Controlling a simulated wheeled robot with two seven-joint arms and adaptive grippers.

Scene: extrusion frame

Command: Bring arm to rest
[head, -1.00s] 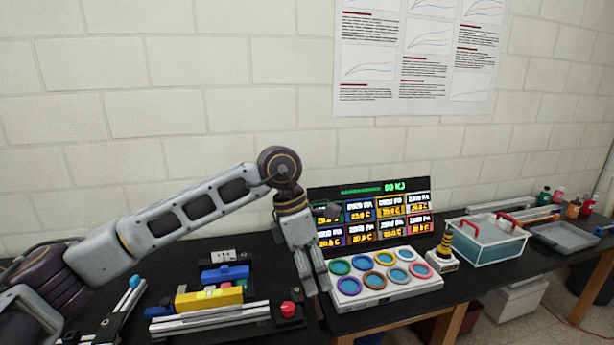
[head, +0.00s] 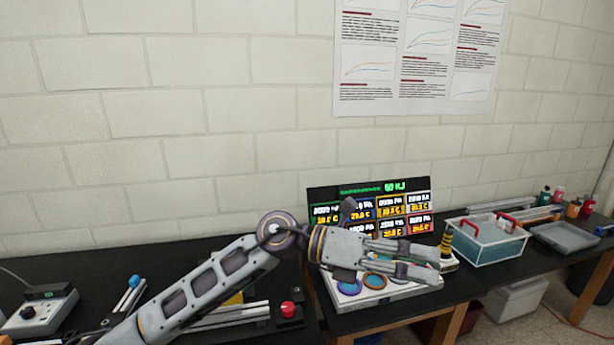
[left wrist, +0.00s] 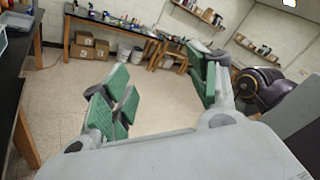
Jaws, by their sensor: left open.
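My left arm comes in from the lower left in the head view. Its gripper (head: 440,265) points right, above the white panel (head: 375,298) with coloured rings, and hides several of the rings. The two fingers are apart with nothing between them. In the left wrist view the green-padded fingers of the same gripper (left wrist: 160,100) are spread wide and empty, with open floor behind them. My right gripper is in neither view.
A display board (head: 325,195) stands behind the panel. A yellow-and-black striped post (head: 446,245) and a clear bin with red handles (head: 487,243) stand to the right. A red button (head: 288,309) sits left of the panel. A grey tray (head: 565,237) lies farther right.

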